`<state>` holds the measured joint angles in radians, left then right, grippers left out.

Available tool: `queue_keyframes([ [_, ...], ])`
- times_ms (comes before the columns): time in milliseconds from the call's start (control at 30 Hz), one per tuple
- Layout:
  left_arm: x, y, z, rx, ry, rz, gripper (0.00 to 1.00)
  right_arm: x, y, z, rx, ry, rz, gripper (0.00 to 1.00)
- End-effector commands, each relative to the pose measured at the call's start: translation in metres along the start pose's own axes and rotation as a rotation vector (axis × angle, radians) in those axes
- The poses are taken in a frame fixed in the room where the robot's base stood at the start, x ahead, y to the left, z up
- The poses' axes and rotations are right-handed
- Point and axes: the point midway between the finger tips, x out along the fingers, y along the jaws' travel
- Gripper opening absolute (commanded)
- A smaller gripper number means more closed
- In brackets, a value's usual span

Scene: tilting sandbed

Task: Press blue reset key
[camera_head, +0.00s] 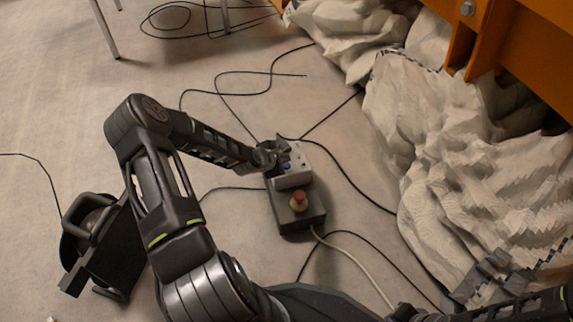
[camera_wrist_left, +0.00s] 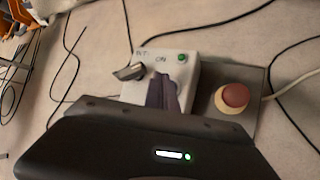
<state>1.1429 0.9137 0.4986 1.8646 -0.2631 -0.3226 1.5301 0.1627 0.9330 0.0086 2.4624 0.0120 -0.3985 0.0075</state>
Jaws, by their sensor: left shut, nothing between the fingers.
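A control box (camera_head: 311,215) lies on the floor, with a pale panel (camera_head: 296,178) at its far end. The panel also shows in the left wrist view (camera_wrist_left: 203,66). My left gripper (camera_head: 281,152) is shut and empty, right over the panel. A small bluish spot (camera_head: 286,166) shows beside the fingertips; it may be the blue key, mostly hidden by the gripper. In the left wrist view the fingers (camera_wrist_left: 163,92) cover the middle of the panel; I cannot tell whether they touch it. My right gripper does not show clearly; only arm parts are at lower right.
A red mushroom button (camera_head: 299,200) sits on the near half of the box, close to my gripper. A green button (camera_wrist_left: 182,58) is on the panel. Several cables (camera_head: 342,173) cross the floor. Pale crumpled material (camera_head: 440,140) and an orange frame (camera_head: 510,40) stand at right.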

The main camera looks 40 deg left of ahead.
Motion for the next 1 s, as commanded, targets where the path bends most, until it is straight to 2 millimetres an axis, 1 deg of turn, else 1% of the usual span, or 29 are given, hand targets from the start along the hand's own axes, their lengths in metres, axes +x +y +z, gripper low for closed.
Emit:
queue_keyframes([
  [700,0.0001,-0.0001,0.0000,0.000,0.000,0.000,0.00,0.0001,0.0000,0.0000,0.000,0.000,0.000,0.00],
  [1000,0.0059,-0.0043,-0.0043,0.000,0.000,0.000,0.00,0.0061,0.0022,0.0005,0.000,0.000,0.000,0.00],
])
